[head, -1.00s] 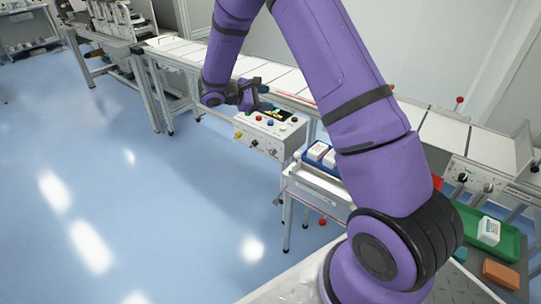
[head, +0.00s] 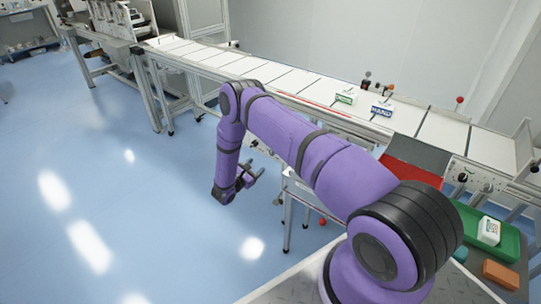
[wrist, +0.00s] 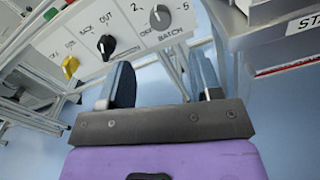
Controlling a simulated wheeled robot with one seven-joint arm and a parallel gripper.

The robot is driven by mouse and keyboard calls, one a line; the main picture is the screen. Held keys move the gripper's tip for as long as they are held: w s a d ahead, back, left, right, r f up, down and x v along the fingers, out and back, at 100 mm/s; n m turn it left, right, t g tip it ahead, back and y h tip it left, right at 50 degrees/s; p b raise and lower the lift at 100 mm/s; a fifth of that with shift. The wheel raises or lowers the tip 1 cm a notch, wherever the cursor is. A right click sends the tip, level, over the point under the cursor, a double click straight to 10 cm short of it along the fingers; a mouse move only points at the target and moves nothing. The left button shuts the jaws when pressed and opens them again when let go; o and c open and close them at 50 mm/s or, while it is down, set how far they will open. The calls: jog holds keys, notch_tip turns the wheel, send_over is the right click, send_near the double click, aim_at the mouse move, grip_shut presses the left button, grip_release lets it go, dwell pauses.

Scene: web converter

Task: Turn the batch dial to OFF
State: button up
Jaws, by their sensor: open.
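In the wrist view the batch dial (wrist: 160,17) is a dark and pale knob near the top edge of a light panel (wrist: 128,50). Marks 2 and 5 lie to either side of it, with OFF at its lower left and BATCH below. I cannot tell clearly which mark its pointer faces. My gripper (wrist: 160,65) is open and empty, its two fingers spread below the dial and apart from it. In the head view my gripper (head: 250,179) hangs low over the floor side of the line, and my arm hides the panel.
A black knob (wrist: 106,46) and a yellow knob (wrist: 70,66) sit left of the dial. A grey structure (wrist: 250,40) stands close on the right. In the head view, a conveyor (head: 270,80) runs behind my arm. A green tray (head: 507,243) is at right. The blue floor at left is clear.

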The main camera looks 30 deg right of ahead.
aim_at(270, 154)
jog(key=x, duration=1)
jog(key=shift+w+d+f, duration=0.1)
jog(key=shift+w+d, duration=0.05)
jog(key=shift+d, duration=0.2)
jog(key=shift+c, duration=0.2)
jog(key=c, duration=0.9)
